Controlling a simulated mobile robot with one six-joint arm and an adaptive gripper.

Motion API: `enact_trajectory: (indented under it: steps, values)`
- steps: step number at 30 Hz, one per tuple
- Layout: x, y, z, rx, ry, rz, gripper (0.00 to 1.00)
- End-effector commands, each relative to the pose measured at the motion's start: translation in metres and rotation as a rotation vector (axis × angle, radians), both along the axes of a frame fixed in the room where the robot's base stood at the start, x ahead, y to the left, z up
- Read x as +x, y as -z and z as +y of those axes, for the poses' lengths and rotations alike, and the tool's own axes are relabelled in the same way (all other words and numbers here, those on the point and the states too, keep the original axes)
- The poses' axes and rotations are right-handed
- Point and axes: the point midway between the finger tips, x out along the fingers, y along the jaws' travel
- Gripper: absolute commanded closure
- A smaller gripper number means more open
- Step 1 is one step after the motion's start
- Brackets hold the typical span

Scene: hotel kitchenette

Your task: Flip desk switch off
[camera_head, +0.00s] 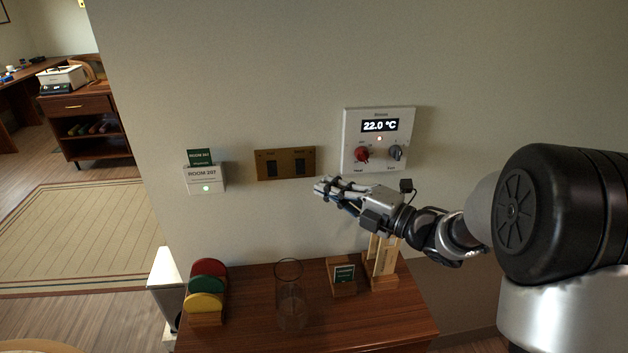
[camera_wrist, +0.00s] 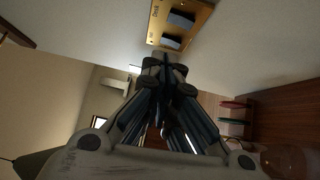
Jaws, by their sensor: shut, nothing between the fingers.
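A brass switch plate (camera_head: 285,152) with two dark rocker switches is on the wall, left of the thermostat panel.
A thermostat panel (camera_head: 378,140) with red and grey knobs is above my gripper. A key card holder (camera_head: 205,179) with a green light is left of the plate. Below, a wooden cabinet (camera_head: 255,325) bears a glass vase (camera_head: 290,293), colored discs (camera_head: 207,287) and wooden stands (camera_head: 381,268).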

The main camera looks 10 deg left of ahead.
Motion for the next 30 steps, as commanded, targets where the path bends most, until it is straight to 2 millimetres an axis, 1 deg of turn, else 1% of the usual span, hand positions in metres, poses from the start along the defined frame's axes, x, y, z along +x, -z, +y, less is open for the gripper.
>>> enact_trajectory:
  steps: [1, 3, 7, 18, 22, 26, 29, 30]
  values:
    - [-0.004, -0.004, -0.010, 0.001, 0.004, -0.002, 1.00]
    - [-0.010, -0.004, -0.019, 0.001, 0.003, -0.002, 1.00]
    - [-0.016, -0.005, -0.028, 0.001, 0.002, -0.003, 1.00]
    - [-0.018, -0.004, -0.031, 0.001, -0.001, -0.003, 1.00]
    - [-0.015, -0.008, -0.033, -0.006, 0.026, 0.009, 1.00]
    - [0.001, -0.021, -0.047, -0.034, 0.174, 0.078, 1.00]
    - [0.013, -0.038, -0.073, -0.034, 0.378, 0.187, 1.00]
    - [0.014, -0.045, -0.088, -0.020, 0.471, 0.240, 1.00]
